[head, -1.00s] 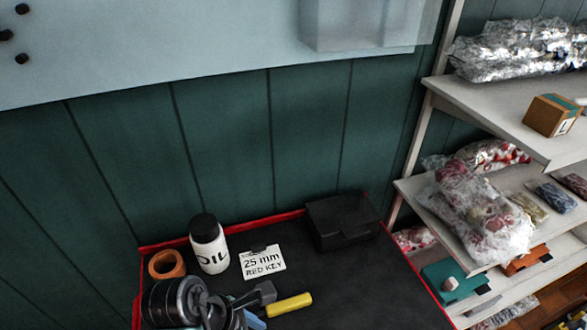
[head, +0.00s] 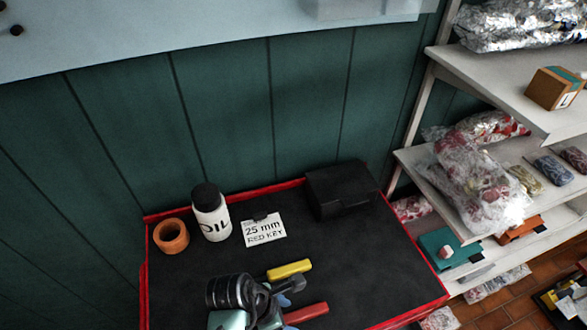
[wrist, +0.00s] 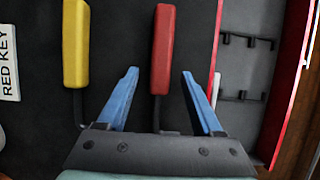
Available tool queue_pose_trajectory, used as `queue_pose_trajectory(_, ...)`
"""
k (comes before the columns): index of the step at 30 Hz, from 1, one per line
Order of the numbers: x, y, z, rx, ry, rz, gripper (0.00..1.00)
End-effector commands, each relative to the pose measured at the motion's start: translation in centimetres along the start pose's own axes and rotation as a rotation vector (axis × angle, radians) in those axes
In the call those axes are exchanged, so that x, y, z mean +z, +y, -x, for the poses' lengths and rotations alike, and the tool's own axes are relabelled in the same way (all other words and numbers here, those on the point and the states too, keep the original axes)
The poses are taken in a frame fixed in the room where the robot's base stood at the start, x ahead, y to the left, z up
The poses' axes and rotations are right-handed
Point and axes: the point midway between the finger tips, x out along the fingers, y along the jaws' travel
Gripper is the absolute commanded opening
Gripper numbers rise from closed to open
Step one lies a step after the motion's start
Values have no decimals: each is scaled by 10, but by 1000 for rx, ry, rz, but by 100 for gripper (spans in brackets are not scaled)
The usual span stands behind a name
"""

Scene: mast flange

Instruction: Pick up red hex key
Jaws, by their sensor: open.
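The red hex key (wrist: 162,45) lies on the dark tray, its red handle up the middle of the wrist view and its dark shank running back toward my palm. In the head view its red handle (head: 306,313) shows near the bottom. My gripper (wrist: 160,71) is open, with one blue finger on each side of the red handle and gaps on both sides. Whether the fingers are level with the handle is unclear. A yellow-handled key (wrist: 75,45) lies parallel to the left, outside the fingers; it also shows in the head view (head: 289,270).
The dark tray (head: 380,255) has a raised red rim. Shelves stand at right.

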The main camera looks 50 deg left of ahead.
Motion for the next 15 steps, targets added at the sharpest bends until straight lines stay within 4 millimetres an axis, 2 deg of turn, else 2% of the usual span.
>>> queue_pose_trajectory(4,0,0,0,0,0,0,66)
queue_pose_trajectory(15,0,0,0,0,0,0,0)
